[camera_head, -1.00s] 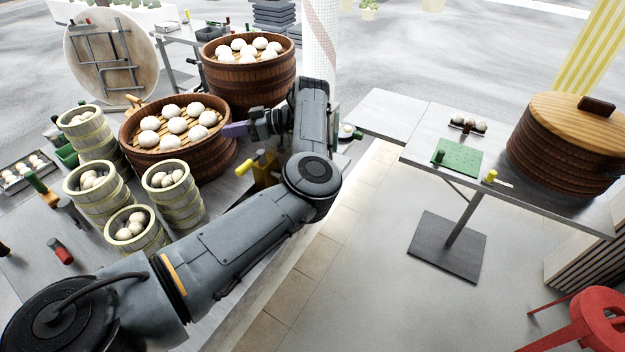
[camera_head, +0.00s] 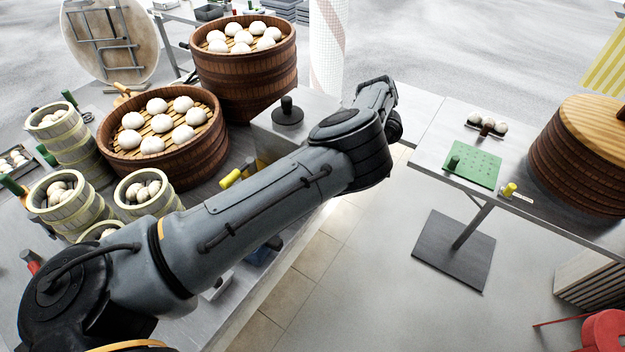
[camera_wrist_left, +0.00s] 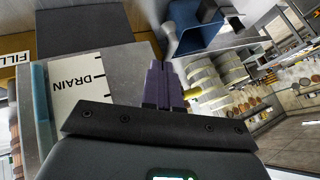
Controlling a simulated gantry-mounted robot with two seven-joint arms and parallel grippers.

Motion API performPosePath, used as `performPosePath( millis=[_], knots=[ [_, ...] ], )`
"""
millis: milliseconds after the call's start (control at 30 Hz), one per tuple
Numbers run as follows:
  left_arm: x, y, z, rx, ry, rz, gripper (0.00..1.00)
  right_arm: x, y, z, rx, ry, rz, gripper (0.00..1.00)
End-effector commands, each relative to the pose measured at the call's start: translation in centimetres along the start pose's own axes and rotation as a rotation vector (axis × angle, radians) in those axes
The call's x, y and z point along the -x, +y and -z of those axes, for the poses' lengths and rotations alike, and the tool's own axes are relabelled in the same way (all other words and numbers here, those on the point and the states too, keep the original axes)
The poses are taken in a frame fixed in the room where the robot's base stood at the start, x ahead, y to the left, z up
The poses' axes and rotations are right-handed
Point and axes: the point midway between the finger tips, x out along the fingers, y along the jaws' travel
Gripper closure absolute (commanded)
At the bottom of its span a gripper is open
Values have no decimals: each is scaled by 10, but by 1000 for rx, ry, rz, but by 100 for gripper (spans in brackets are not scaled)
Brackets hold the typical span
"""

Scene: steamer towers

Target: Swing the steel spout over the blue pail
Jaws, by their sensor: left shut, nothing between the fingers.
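In the left wrist view, a blue open container (camera_wrist_left: 200,40), which looks like the pail, shows beyond my fingertips near the top. A dark grey part (camera_wrist_left: 207,12) shows at its mouth; I cannot tell whether it is the steel spout. My left gripper (camera_wrist_left: 163,76) has its purple fingers together with nothing between them. In the head view its fingers are hidden behind my left arm's bent wrist, right of the big steamers. A bit of blue (camera_head: 263,256) shows below my forearm. No spout is clearly visible there. My right gripper is out of view.
A yellow handle (camera_head: 230,178) sticks out beside my forearm. Large bun steamers (camera_head: 190,140) and smaller steamers crowd the left table. A DRAIN label (camera_wrist_left: 75,88) is close to my left gripper. A side table (camera_head: 520,170) stands right, across a clear floor gap.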

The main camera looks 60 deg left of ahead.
Motion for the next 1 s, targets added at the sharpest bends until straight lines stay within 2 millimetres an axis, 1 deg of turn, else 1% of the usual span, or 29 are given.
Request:
performPosePath(
  millis=[267,500,700,833,1000],
  knots=[
    [-24,0,-1,1,4,3,100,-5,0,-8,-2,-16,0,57],
    [-62,0,0,2,4,5,100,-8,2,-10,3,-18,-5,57],
    [-87,0,0,1,2,3,100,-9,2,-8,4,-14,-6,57],
    [-95,0,0,0,0,1,100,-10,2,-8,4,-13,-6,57],
    [-99,0,0,0,0,0,100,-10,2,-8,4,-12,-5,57]
  ],
)
